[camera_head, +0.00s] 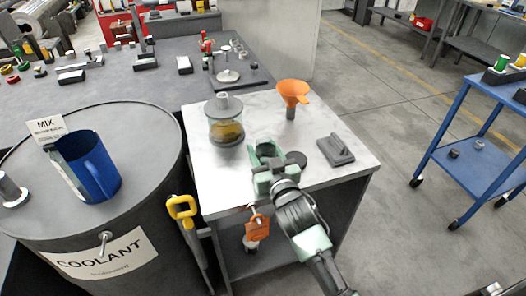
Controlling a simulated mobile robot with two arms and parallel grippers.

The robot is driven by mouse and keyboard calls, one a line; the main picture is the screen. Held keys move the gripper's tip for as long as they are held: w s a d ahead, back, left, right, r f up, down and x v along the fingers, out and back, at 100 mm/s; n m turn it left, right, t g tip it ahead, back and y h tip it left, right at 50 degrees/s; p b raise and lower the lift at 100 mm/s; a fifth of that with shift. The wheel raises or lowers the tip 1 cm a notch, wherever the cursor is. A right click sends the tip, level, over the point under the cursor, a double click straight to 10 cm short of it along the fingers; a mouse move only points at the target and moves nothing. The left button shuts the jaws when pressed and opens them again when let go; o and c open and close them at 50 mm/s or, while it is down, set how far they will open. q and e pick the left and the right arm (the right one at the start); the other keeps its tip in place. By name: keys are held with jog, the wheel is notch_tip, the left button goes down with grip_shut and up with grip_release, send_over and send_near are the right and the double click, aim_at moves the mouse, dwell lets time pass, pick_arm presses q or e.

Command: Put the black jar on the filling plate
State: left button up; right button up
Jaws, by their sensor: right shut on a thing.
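My right gripper (268,154) reaches over the front of the pale-topped bench (205,178), low at its top. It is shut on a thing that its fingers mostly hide. I cannot tell for sure whether this is the black jar. A dark round disc (297,158) shows just right of the fingers; I cannot tell whether it is the filling plate or part of a jar. A clear jar (226,130) with yellowish contents and a grey top stands upright to the left, apart from the gripper. My left gripper is not in view.
An orange funnel (292,92) stands behind the gripper. A dark flat block with a handle (336,149) lies to the right. A coolant barrel (140,215) with a blue jug (96,172) stands left. A blue cart (465,150) stands farther right. The bench's back right is clear.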

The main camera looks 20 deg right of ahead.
jog(key=shift+f, duration=0.1)
jog(key=o, duration=1.4)
jog(key=shift+o, duration=0.2)
